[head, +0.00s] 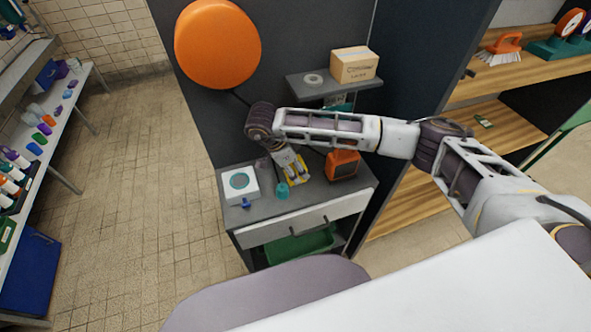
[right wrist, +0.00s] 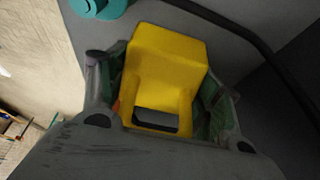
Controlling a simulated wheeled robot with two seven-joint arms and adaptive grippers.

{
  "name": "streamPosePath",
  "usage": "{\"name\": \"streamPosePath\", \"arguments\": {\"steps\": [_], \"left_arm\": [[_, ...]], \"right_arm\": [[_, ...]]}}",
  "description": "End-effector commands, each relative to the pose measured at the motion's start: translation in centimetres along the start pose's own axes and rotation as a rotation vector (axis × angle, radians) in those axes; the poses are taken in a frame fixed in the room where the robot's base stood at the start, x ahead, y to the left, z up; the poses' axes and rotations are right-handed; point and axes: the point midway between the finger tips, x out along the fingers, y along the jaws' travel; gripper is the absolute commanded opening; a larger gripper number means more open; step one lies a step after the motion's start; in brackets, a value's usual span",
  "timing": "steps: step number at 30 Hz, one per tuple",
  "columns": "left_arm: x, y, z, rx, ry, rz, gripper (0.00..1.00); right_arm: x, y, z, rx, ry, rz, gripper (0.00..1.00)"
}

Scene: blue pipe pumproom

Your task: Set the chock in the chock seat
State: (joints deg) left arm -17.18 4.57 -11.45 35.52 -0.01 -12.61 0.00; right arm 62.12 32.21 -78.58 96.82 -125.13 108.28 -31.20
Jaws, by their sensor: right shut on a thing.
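My right gripper (head: 297,177) reaches down over the grey top of a small cabinet. It is shut on a yellow block with a notch, which I take for the chock (right wrist: 170,55); it sits between the two fingers in the right wrist view. In the head view only small yellow parts of it show between the fingers. I cannot tell whether it touches the cabinet top. I cannot pick out the chock seat for sure. My left gripper is not in view.
The cabinet top (head: 262,214) holds a white box with a round teal mark (head: 240,184), a blue piece (head: 246,203), a teal piece (head: 282,190) and an orange device (head: 342,164). A shelf (head: 308,88) with a cardboard box (head: 353,64) is above. A dark cable runs nearby.

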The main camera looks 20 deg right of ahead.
Motion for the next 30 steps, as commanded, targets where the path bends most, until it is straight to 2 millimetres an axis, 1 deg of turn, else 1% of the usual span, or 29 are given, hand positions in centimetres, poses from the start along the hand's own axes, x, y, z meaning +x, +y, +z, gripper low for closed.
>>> {"name": "streamPosePath", "arguments": {"steps": [1,4,14,22,26,30], "left_arm": [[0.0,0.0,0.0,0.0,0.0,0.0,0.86],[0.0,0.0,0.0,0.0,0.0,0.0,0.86],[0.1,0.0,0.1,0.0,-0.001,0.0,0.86],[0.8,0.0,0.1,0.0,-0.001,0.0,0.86],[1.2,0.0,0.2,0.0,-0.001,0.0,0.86],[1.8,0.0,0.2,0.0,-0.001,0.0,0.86]], "right_arm": [[0.0,0.0,0.0,0.0,0.0,0.0,0.4],[0.0,0.0,0.0,0.0,0.0,0.0,0.28],[-0.1,0.0,0.0,0.0,0.0,-0.001,0.28],[-0.7,0.3,-0.3,0.002,-0.002,-0.004,0.28],[-2.1,0.2,-0.9,0.003,-0.002,-0.005,0.28],[-4.2,0.2,-1.7,0.002,-0.002,-0.005,0.28]]}}
